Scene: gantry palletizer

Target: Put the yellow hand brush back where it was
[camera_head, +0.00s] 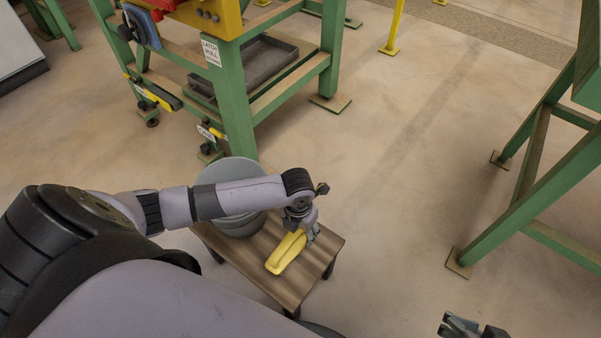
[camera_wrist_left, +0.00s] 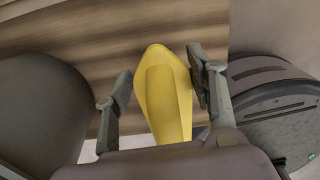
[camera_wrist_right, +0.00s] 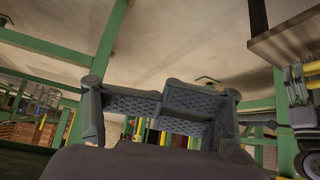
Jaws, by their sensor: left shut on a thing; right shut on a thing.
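The yellow hand brush (camera_head: 285,254) is over the right part of a small wooden stool (camera_head: 262,277). My left gripper (camera_head: 307,234) is at its far end, pointing down. In the left wrist view the brush (camera_wrist_left: 166,95) lies between the two fingers, closer to the right one, and my left gripper (camera_wrist_left: 162,82) is shut on it. I cannot tell whether the brush touches the stool top. My right gripper (camera_head: 462,326) is at the bottom right, away from the stool. In the right wrist view its finger pads (camera_wrist_right: 163,108) are together, with no object visible between them.
A grey bucket (camera_head: 240,224) stands on the stool left of the brush, partly hidden by my left arm. A green frame (camera_head: 233,105) with a grey tray (camera_head: 262,62) stands behind. Another green frame (camera_head: 510,215) is at the right. Open floor (camera_head: 400,180) lies between them.

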